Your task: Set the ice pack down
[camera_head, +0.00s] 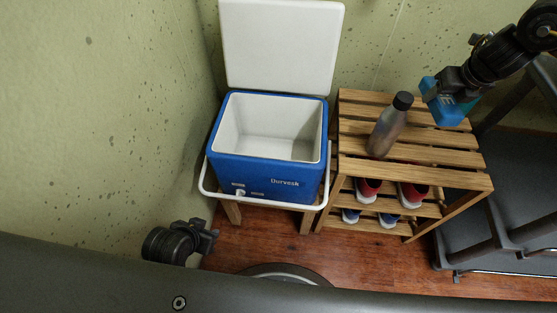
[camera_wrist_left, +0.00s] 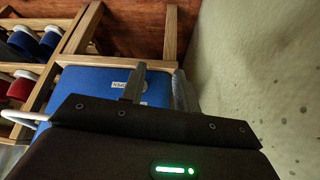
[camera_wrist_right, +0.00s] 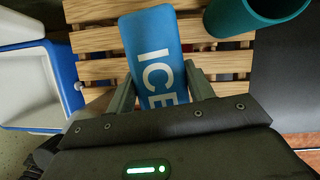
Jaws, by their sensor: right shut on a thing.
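The blue ice pack (camera_head: 431,88) is held by my right gripper (camera_head: 447,84) over the right part of the slatted wooden rack (camera_head: 357,109). In the right wrist view the ice pack (camera_wrist_right: 153,60), lettered ICE, is between the two fingers, with slats behind it. I cannot tell how far above the slats it is. The blue cooler (camera_head: 226,167) stands left of the rack with its white lid (camera_head: 283,45) open; its visible inside is empty. My left gripper (camera_head: 212,238) is empty and open, low in front of the cooler.
A grey bottle with a black cap (camera_head: 388,127) stands on the rack's top. A teal cup-like thing (camera_wrist_right: 262,12) is right of the ice pack in the right wrist view. Shoes (camera_head: 412,195) sit on the lower shelf. Dark chairs (camera_head: 510,190) stand at the right.

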